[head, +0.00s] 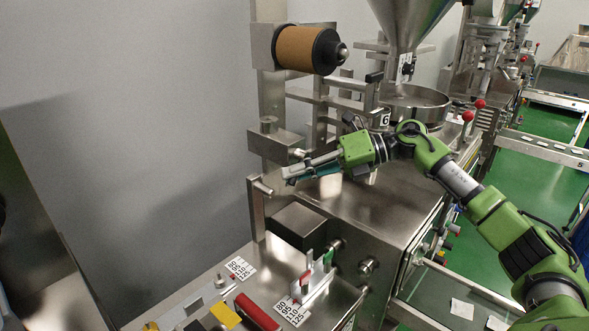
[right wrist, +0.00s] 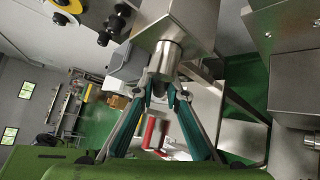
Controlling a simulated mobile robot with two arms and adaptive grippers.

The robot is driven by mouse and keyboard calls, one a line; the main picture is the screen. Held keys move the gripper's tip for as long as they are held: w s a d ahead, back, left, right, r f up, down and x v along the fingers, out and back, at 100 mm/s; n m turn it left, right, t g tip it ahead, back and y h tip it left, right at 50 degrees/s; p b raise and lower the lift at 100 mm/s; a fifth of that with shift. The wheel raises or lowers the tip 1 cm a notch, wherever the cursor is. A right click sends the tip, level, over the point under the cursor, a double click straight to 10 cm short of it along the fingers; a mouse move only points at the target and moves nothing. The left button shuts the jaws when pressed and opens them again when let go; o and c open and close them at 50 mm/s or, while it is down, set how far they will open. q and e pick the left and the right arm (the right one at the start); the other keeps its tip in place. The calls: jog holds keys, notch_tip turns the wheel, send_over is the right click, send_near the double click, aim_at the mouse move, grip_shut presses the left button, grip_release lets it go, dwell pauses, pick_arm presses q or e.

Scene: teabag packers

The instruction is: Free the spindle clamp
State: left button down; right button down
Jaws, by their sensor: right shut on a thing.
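My right gripper (head: 290,175) reaches in from the right at the machine's upright post. In the right wrist view its teal-padded fingers (right wrist: 161,88) close on the end of a short metal cylinder (right wrist: 165,60), which looks like the spindle clamp's handle. The cylinder sticks out from a steel block (head: 275,144) on the post. A brown roll (head: 296,47) with a black end cap and metal knob sits on the spindle above. My left gripper is out of view.
The steel machine housing (head: 370,205) stands under my right arm. A funnel (head: 408,35) and bowl (head: 415,103) stand behind it. Number plates (head: 291,310) and a red bar (head: 257,313) lie on the bench in front.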

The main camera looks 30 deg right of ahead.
jog(key=shift+w+d+f+n+t+h+b, duration=0.35)
jog(key=shift+d+n+h, duration=0.65)
jog(key=shift+h, duration=1.05)
jog(key=shift+w+d+n+t+h+b, duration=0.25)
jog(key=shift+d+n+t+h, duration=0.45)
jog(key=shift+n+h, duration=1)
jog(key=shift+w+d+f+n+t+h+b, duration=0.3)
jog(key=shift+d+n+h, duration=0.55)
jog(key=shift+h, duration=1.5)
jog(key=shift+d+r, duration=0.15)
jog(key=c, duration=2)
grip_release()
jog(key=v, duration=1.2)
